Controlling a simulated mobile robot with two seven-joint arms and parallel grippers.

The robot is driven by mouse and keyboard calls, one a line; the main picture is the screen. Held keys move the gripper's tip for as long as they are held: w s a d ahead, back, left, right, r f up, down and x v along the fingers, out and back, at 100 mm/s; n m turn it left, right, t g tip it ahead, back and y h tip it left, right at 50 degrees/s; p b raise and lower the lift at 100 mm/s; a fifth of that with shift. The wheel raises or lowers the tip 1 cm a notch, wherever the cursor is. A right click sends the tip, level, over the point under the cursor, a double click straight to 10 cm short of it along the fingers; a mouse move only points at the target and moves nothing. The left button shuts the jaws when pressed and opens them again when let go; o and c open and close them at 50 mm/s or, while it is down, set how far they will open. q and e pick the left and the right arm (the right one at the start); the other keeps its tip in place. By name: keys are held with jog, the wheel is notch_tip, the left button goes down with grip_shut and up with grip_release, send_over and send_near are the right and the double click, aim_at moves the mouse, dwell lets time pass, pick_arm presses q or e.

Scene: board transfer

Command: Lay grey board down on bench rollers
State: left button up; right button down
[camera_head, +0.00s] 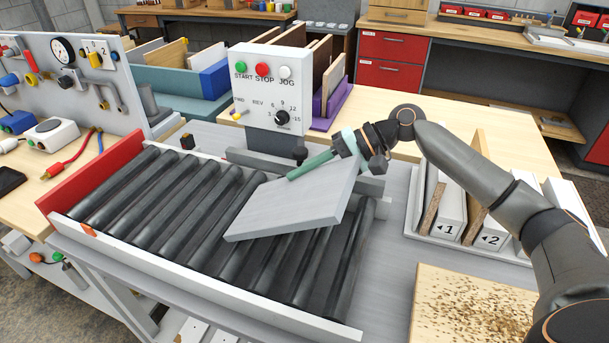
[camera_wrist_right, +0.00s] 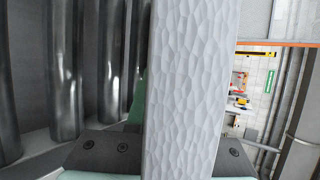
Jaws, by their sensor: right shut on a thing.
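The grey board (camera_head: 295,200) is a flat pale slab over the right part of the bench rollers (camera_head: 175,200) in the head view. It looks slightly tilted, and I cannot tell whether its near edge touches the rollers. My right gripper (camera_head: 312,164) is shut on the board's far edge, with a green finger lying along its top. In the right wrist view the board's edge (camera_wrist_right: 185,90) stands between the gripper's jaws, with dark rollers (camera_wrist_right: 65,70) to the left. My left gripper is not in view.
A control box (camera_head: 272,88) with START, STOP and JOG buttons stands behind the rollers. A red end plate (camera_head: 92,172) closes their left end. Numbered slots (camera_head: 447,232) stand right, beyond a board with wood chips (camera_head: 470,310). The left rollers are clear.

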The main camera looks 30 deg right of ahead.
jog(key=shift+f, duration=0.35)
dwell(0.3)
jog(key=c, duration=0.7)
grip_release()
jog(key=shift+f, duration=0.1)
